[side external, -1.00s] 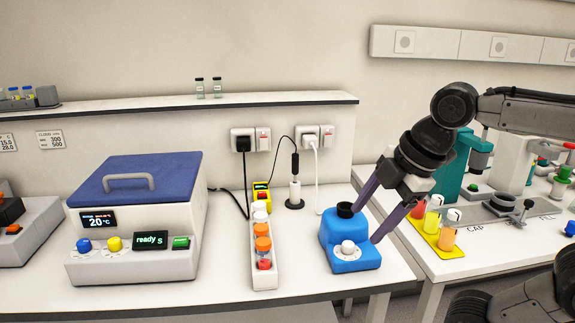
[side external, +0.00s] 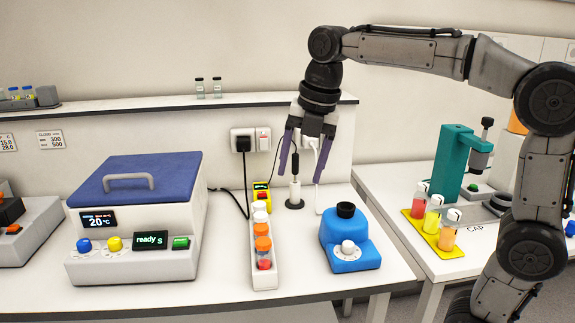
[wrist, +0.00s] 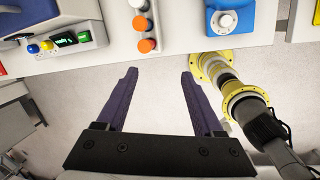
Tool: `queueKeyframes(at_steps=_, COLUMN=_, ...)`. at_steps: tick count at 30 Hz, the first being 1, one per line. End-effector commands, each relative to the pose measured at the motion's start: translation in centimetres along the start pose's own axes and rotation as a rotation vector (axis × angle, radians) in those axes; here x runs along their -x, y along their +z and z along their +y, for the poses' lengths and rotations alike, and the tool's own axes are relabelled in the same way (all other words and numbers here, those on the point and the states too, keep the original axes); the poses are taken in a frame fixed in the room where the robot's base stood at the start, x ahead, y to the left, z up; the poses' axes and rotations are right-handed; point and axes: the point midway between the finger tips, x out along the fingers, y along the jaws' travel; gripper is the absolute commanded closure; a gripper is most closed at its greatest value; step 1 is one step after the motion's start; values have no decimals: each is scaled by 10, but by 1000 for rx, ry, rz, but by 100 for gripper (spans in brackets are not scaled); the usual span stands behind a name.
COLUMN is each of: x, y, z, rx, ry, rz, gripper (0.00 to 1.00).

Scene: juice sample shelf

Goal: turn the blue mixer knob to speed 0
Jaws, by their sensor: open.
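The blue mixer (side external: 350,262) stands on the white bench near its right end, with a black cup-like top and a white knob (side external: 348,248) on its front. The mixer also shows at the top of the wrist view (wrist: 222,6), with its knob (wrist: 227,20) facing me. I cannot read which speed the knob points to. My gripper (side external: 300,176) is open and empty, fingers pointing down, left of the mixer and apart from it. In the wrist view my gripper (wrist: 158,73) has floor between its purple fingers, below the bench edge.
A white rack (side external: 265,275) with orange-capped tubes stands left of the mixer. A blue-lidded machine (side external: 140,220) is further left. A yellow rack (side external: 432,240) of colored bottles is on the right bench. A gap separates the two benches.

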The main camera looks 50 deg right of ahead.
Motion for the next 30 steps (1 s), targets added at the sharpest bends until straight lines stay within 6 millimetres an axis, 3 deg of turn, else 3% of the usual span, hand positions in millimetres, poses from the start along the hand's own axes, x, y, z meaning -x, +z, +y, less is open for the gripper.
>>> queueKeyframes(at_steps=9, x=-15, y=15, z=24, rx=118, ry=-36, rz=24, gripper=31)
queueKeyframes(at_steps=22, x=-15, y=16, z=25, rx=115, ry=-38, rz=25, gripper=31)
queueKeyframes(at_steps=26, x=-15, y=15, z=24, rx=-2, ry=-45, rz=27, gripper=31)
queueKeyframes(at_steps=30, x=-13, y=11, z=21, rx=-281, ry=-68, rz=37, gripper=31)
